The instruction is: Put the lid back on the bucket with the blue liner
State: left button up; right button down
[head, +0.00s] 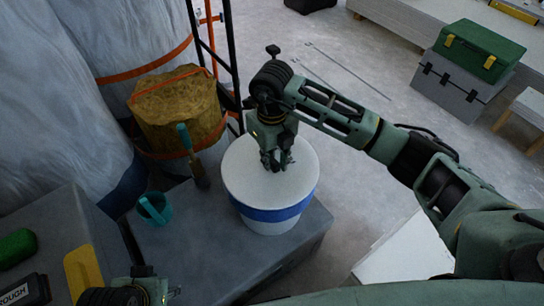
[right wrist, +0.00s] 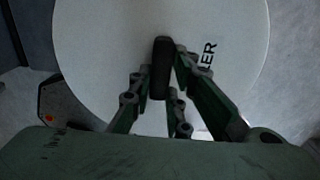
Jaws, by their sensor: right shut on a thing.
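The white bucket (head: 268,226) with a blue band near its top stands on a grey surface (head: 190,240). The round white lid (head: 245,178) covers the bucket's top, roughly level; I cannot tell whether it is seated or slightly above. My right gripper (head: 277,166) points down over the lid's middle. In the right wrist view, its fingers (right wrist: 163,90) are shut on the lid's dark handle (right wrist: 161,60). Black letters show on the lid (right wrist: 110,50) there. The bucket's inside is hidden. Part of my left arm shows at the bottom left; its fingertips are not clear.
A teal cup (head: 154,208) and a teal-handled tool (head: 186,140) are left of the bucket. A yellow-brown, rough-topped block (head: 180,108) stands behind them. A green case on a grey toolbox (head: 458,88) is at the back right. The floor right of the bucket is mostly open.

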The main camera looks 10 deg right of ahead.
dwell(0.5)
dwell(0.3)
jog(key=c, duration=2.1)
grip_release()
jog(key=o, duration=0.5)
jog(key=shift+o, duration=0.7)
jog(key=o, duration=0.4)
jog(key=shift+r, duration=0.1)
